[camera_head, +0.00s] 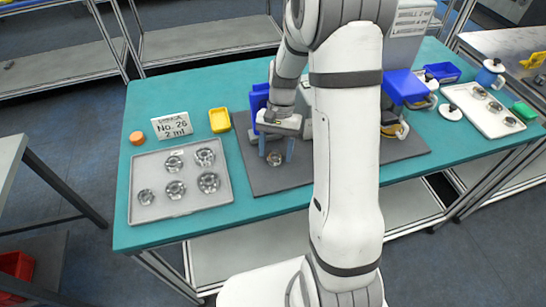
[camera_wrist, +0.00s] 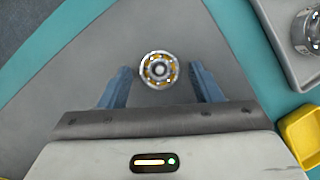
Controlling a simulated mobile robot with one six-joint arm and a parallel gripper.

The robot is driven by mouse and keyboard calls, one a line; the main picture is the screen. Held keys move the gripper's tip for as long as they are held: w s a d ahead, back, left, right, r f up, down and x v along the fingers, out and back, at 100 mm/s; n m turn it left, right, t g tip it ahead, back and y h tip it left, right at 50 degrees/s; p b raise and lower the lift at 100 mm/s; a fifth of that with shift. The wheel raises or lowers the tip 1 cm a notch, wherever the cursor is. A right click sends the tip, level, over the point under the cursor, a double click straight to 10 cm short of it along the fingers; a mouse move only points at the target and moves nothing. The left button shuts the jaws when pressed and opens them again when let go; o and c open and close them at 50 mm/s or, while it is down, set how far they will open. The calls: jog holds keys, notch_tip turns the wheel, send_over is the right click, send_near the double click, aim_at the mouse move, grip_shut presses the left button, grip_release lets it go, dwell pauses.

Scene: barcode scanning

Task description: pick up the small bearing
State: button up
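The small bearing (camera_head: 274,159) lies on the dark grey mat (camera_head: 262,182) on the teal table. In the wrist view the bearing (camera_wrist: 159,70) is a round metal ring with orange-brown parts inside. My gripper (camera_head: 275,155) is over it with the fingers pointing down. In the wrist view the two blue fingers of my gripper (camera_wrist: 160,78) are apart, one to each side of the bearing, with a gap on both sides. Whether the fingertips are level with the bearing is hard to tell.
A grey tray (camera_head: 156,210) with several metal bearings stands left of the mat. A yellow bin (camera_head: 219,120), a sign (camera_head: 172,126) and an orange round object (camera_head: 137,138) are behind it. A blue and white machine (camera_head: 404,88) and a white tray (camera_head: 466,100) stand at right.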

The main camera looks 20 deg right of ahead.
jog(key=c, duration=1)
jog(key=shift+o, duration=0.2)
